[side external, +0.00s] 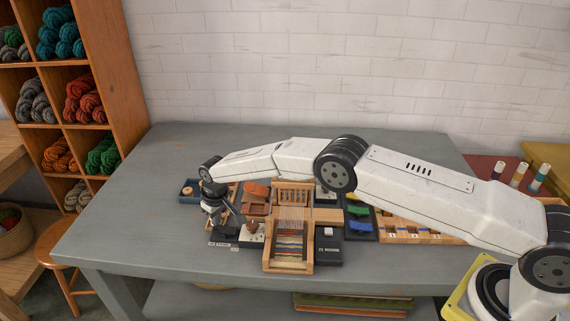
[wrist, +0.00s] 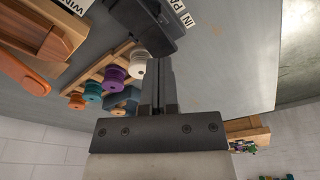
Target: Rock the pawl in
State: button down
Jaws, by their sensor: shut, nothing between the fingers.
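My gripper (side external: 232,218) is at the left side of the wooden loom (side external: 302,257), low over the table, with its fingers pointing down. In the wrist view the gripper (wrist: 158,64) has its two dark fingers together with nothing between them. Just beyond the fingertips is a dark block (wrist: 143,22), beside a white label (wrist: 181,14) reading "IN PA", cut off. I cannot tell whether the fingers touch the block. No part can be clearly made out as the pawl; it may be part of this dark block or hidden by my gripper in the side view.
In the wrist view, several coloured spools (wrist: 115,79) stand on a wooden rack near the fingers, with an orange piece (wrist: 24,74) farther left. A black box (side external: 329,248) sits right of the loom. The table's front left (side external: 150,240) is clear.

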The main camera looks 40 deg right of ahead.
aim_at(219, 228)
jog(key=shift+f, duration=1.05)
dwell(0.9)
jog(key=shift+r, duration=3.55)
